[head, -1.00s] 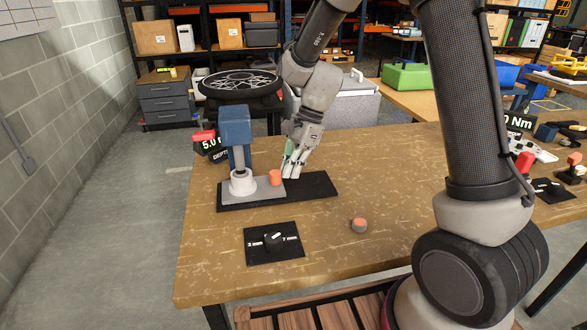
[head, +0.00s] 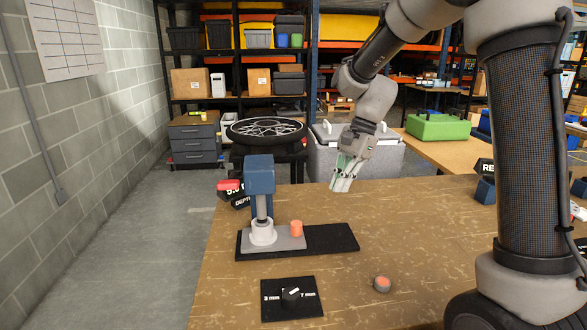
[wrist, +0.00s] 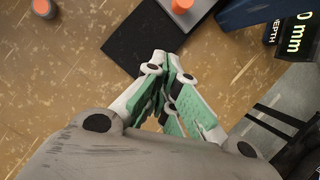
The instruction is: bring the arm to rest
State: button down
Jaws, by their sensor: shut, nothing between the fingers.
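My gripper (head: 345,174) is shut and empty in the head view, with pale fingers and green pads. It hangs above the far part of the wooden table (head: 395,235), behind and to the right of the black base plate (head: 335,238). In the wrist view my gripper (wrist: 168,78) also shows with its fingers together, and the black plate (wrist: 150,40) lies beyond the fingertips. Nothing is held.
A blue press (head: 260,175) with a grey base and an orange cylinder (head: 296,228) stands on the plate. A dial panel (head: 292,299) and an orange-topped button (head: 382,284) are nearer. A wheel (head: 266,130) lies on a stand behind.

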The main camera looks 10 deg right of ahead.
jog(key=s+d+r+n+t+h, duration=0.1)
jog(key=s+d+r+n+t, duration=0.1)
jog(key=s, duration=0.6)
jog(key=s+d+r+n+t+h, duration=0.1)
jog(key=s+d+r+n, duration=0.3)
jog(key=s+d+n, duration=0.2)
jog(key=s+d+r+n+t+h, duration=0.2)
jog(key=s+d+r+n, duration=0.1)
jog(key=s+d, duration=0.5)
jog(key=s+n, duration=0.1)
jog(key=s, duration=0.1)
jog(key=shift+s+t, duration=0.3)
jog(key=shift+s, duration=0.1)
